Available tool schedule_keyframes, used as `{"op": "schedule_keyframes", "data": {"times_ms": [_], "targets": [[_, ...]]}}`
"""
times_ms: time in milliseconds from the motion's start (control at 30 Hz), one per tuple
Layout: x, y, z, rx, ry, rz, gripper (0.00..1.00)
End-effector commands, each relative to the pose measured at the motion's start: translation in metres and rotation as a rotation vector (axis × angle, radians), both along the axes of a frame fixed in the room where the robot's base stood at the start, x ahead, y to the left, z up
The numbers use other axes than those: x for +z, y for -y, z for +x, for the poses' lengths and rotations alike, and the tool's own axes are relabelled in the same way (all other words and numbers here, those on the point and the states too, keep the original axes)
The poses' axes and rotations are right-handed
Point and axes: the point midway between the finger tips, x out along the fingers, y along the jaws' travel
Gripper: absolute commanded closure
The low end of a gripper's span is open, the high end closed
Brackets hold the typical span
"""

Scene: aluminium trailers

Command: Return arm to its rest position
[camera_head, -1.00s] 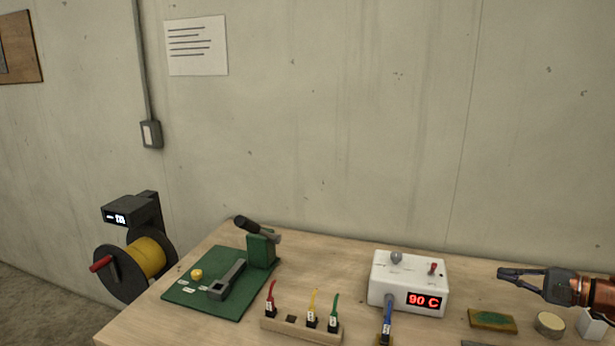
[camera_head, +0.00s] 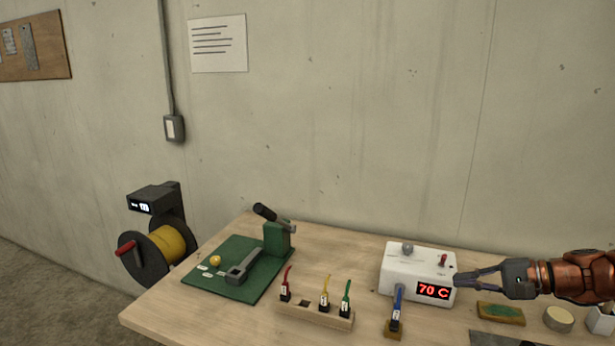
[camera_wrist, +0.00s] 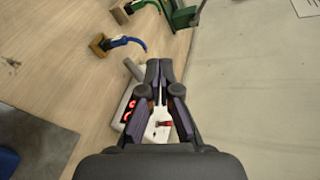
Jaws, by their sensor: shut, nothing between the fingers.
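My gripper (camera_head: 464,282) reaches in from the right edge of the head view. Its fingers are shut and empty, pointing left. It is in front of or above the right end of the white station box (camera_head: 404,268), whose red display reads 70 C. I cannot tell the exact gap. In the wrist view the closed fingertips (camera_wrist: 160,68) point up the picture, and the box (camera_wrist: 133,122) lies beneath them, partly hidden by the fingers. A blue-handled tool (camera_head: 397,307) stands in a small wooden block in front of the box.
A wooden rack (camera_head: 322,315) holds red, yellow and green tools. A green mat (camera_head: 218,277) with a lever press (camera_head: 278,238) lies at the left. A sponge (camera_head: 500,313) and a round tin (camera_head: 559,318) sit at the right. A yellow spool (camera_head: 169,244) stands beyond the table's left end.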

Motion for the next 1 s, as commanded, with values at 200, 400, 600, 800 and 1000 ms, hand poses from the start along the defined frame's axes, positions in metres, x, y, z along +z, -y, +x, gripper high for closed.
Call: {"op": "schedule_keyframes", "data": {"times_ms": [200, 400, 600, 800, 1000], "targets": [[-0.008, -0.1, -0.037, 0.231, -0.056, -0.155, 1.0], [-0.026, -0.165, -0.091, 0.42, -0.108, -0.329, 1.0], [-0.052, -0.202, -0.152, 0.582, -0.157, -0.516, 1.0], [-0.077, -0.212, -0.214, 0.712, -0.194, -0.713, 1.0], [-0.102, -0.2, -0.27, 0.808, -0.228, -0.913, 1.0]]}}
